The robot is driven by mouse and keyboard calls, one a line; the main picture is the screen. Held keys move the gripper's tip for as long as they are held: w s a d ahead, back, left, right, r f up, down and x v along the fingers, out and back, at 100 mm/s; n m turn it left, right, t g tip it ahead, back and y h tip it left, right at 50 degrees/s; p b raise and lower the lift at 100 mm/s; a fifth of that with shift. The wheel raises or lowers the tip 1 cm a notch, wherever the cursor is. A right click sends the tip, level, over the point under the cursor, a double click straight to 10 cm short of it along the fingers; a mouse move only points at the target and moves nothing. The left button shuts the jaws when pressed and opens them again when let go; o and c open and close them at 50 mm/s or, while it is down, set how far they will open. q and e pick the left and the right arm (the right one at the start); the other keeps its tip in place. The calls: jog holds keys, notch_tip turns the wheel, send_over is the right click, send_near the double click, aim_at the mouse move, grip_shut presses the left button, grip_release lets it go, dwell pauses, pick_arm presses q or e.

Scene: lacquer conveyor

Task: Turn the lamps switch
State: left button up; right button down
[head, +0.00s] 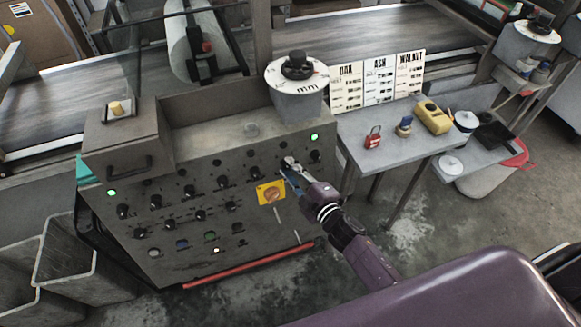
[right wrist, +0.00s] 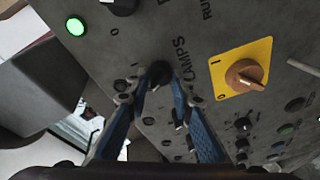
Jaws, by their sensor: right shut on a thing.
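The grey control panel (head: 180,240) stands at the left middle of the head view, with rows of black knobs. My right gripper (head: 291,168) reaches its upper right part. In the right wrist view the lamps switch (right wrist: 159,73), a black knob beside the printed word LAMPS, sits between the tips of my blue-sided fingers. The gripper is shut on this knob. In the head view the knob is mostly hidden by the fingers, and its exact angle cannot be told. My left gripper is not in view.
A yellow plate with an orange rotary switch (head: 271,194) lies just below left of the gripper. A green lamp (head: 314,137) glows at upper right of the panel. A side table (head: 390,150) holds wood cards, a padlock and a yellow device. A red bar (head: 248,266) runs along the panel's foot.

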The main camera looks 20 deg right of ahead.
jog(key=shift+n, duration=0.6)
jog(key=c, duration=1.7)
grip_release()
jog(key=v, duration=1.2)
jog(key=shift+d+r, duration=0.1)
jog(key=shift+r, duration=0.05)
